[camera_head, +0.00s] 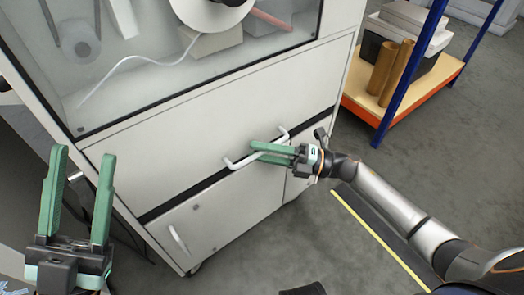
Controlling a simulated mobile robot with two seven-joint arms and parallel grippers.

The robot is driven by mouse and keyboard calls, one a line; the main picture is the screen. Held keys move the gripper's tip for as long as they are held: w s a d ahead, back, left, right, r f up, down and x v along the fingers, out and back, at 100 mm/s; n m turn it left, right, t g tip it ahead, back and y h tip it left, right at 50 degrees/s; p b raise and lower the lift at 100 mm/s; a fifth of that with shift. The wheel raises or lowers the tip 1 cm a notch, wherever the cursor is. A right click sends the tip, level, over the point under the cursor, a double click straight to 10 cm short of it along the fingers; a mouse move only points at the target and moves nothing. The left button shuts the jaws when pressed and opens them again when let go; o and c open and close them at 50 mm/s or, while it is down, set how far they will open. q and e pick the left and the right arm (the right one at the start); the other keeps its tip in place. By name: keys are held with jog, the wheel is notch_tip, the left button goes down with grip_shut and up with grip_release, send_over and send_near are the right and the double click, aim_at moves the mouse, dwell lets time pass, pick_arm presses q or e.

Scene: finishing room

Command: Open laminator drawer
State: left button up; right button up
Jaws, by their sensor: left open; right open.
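The laminator (235,100) is a large pale cabinet with a glazed upper part. Its drawer front (190,149) looks flush with the cabinet. A white bar handle (239,163) sits low on the drawer, above a black strip. My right gripper (252,151) is at the handle's right half, with its green fingers across the bar; I cannot tell whether they touch it. My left gripper (82,165) is open and empty at the lower left, its green fingers pointing up, apart from the drawer.
Below the drawer is a cabinet door with its own white handle (177,239). A shelf rack (408,85) with blue posts, brown rolls and boxes stands at the upper right. A black strip with a yellow edge (375,235) lies on the floor. Grey floor in front is open.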

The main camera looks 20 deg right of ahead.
grip_shut()
dwell(0.3)
dwell(1.1)
